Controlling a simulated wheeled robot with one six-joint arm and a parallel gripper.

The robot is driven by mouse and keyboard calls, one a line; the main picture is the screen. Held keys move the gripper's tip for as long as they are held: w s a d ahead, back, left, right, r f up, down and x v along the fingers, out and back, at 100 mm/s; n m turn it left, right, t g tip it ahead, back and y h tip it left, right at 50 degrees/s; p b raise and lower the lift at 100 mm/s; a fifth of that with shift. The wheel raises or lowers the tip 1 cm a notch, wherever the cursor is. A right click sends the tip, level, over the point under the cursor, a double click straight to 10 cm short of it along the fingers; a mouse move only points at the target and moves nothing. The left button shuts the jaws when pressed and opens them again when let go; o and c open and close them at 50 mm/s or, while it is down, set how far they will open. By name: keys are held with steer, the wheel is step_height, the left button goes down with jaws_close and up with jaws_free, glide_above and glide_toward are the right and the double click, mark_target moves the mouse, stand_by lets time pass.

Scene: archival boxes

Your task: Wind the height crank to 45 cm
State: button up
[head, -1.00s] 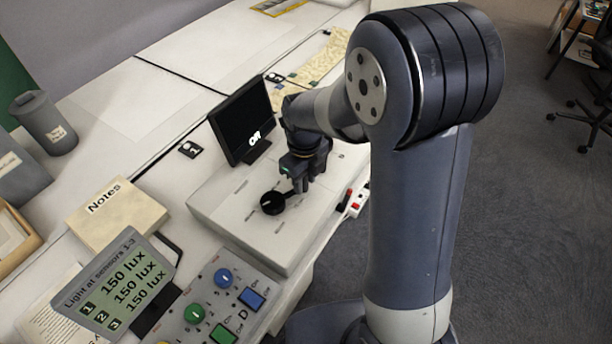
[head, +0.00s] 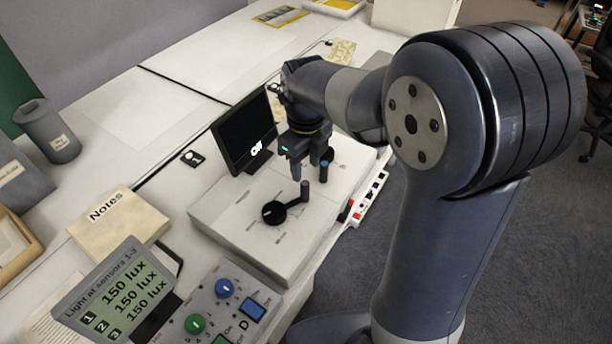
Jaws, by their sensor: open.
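The crank (head: 274,212) is a black hub with an arm on top of a low white box (head: 240,225). A black display (head: 245,130) behind the crank reads what looks like "Off". Marks around the crank are too small to read.
A panel with knobs and buttons (head: 226,303) and a lux readout (head: 118,290) stand in front. A "Notes" pad (head: 118,222) lies at left. A white strip with red and black parts (head: 368,200) runs along the box's right side.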

steer(key=shift+r, duration=0.9)
steer(key=shift+c, duration=0.4)
